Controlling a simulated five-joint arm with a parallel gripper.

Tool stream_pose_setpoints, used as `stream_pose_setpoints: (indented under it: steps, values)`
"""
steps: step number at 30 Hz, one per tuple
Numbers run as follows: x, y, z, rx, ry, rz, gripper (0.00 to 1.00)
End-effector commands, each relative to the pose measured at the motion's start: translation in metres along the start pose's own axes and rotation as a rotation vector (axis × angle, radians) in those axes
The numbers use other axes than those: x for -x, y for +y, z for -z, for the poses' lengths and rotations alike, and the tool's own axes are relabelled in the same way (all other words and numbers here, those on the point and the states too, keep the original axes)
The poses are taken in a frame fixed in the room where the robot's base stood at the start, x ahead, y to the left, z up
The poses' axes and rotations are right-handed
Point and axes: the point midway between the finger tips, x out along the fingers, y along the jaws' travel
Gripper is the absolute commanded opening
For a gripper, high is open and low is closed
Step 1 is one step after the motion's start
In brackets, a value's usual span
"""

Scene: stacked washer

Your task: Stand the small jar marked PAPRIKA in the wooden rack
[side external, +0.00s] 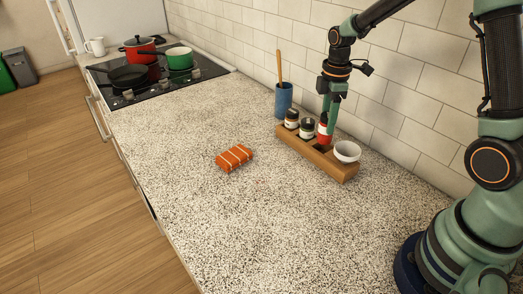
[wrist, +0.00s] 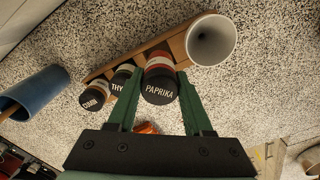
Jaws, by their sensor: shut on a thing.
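The PAPRIKA jar (wrist: 160,82) has a black lid with white lettering and a red body with a pale band. My gripper (wrist: 160,72) is shut on it, with one green finger on each side. In the side view the jar (side external: 323,133) is upright at the wooden rack (side external: 330,166), beside a dark opening. I cannot tell whether its base is inside the slot or just above it. The CUMIN jar (wrist: 94,99) and the THYME jar (wrist: 121,82), its lid partly hidden, stand in the rack to the left.
An orange striped block (side external: 234,158) lies on the speckled counter, with small red specks nearby. The tiled wall is close behind.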

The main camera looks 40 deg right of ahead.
Motion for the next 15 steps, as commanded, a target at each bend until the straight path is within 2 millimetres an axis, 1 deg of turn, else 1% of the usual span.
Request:
stream_pose_setpoints:
  steps: [5, 9, 12, 15]
  values:
    - [-0.013, 0.000, 0.000, 0.000, 0.000, 0.001, 0.00]
    - [-0.034, -0.001, 0.000, 0.000, -0.001, 0.004, 0.00]
    - [-0.046, -0.001, 0.000, 0.000, -0.001, 0.002, 0.00]
    - [-0.050, 0.000, 0.000, 0.000, 0.000, 0.000, 0.00]
